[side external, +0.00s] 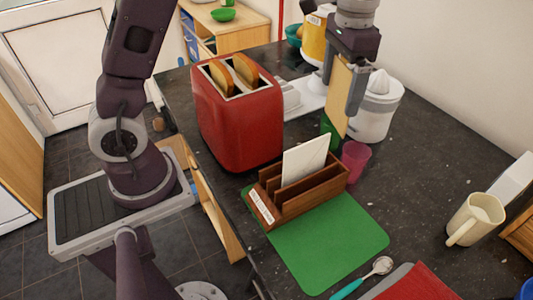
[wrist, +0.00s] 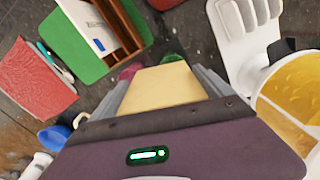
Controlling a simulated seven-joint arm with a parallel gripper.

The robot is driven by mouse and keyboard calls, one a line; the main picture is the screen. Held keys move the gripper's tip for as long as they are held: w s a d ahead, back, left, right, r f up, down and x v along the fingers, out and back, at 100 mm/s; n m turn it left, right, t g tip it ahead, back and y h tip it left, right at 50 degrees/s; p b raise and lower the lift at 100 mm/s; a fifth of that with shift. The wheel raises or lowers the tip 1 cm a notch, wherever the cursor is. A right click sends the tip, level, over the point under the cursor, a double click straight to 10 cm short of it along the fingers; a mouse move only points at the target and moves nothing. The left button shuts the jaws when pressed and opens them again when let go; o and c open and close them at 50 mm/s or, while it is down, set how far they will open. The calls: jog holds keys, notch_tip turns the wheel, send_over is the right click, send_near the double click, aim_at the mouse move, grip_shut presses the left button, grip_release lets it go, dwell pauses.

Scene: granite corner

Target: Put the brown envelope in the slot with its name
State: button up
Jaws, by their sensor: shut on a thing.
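My gripper (side external: 345,98) is shut on the brown envelope (side external: 338,92), a tan flat piece hanging upright above the counter. In the wrist view the envelope (wrist: 165,88) sits between the two grey fingers (wrist: 162,92). The wooden letter rack (side external: 318,198) stands on a green mat, nearer the front than my gripper and apart from it. A white envelope (side external: 305,160) stands in one of its slots. White labels (side external: 261,206) are on the rack's left end; their words are too small to read. The rack (wrist: 128,30) also shows in the wrist view.
A red toaster (side external: 240,120) with bread stands left of the rack. A pink cup (side external: 355,161) and a green cup (side external: 329,127) stand close behind the rack. A white juicer (side external: 375,110) is behind my gripper. The green mat (side external: 325,250) is clear in front.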

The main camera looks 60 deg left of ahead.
aim_at(345, 66)
notch_tip(345, 66, up, 8)
jog(key=shift+r, duration=0.1)
jog(key=s+d+m, duration=0.3)
jog(key=s+m, duration=0.9)
jog(key=m, duration=0.2)
notch_tip(345, 66, down, 15)
jog(key=shift+f+m, duration=0.2)
jog(key=shift+m, duration=0.2)
dwell(0.3)
jog(key=o, duration=1.1)
jog(key=shift+c, duration=0.2)
notch_tip(345, 66, up, 8)
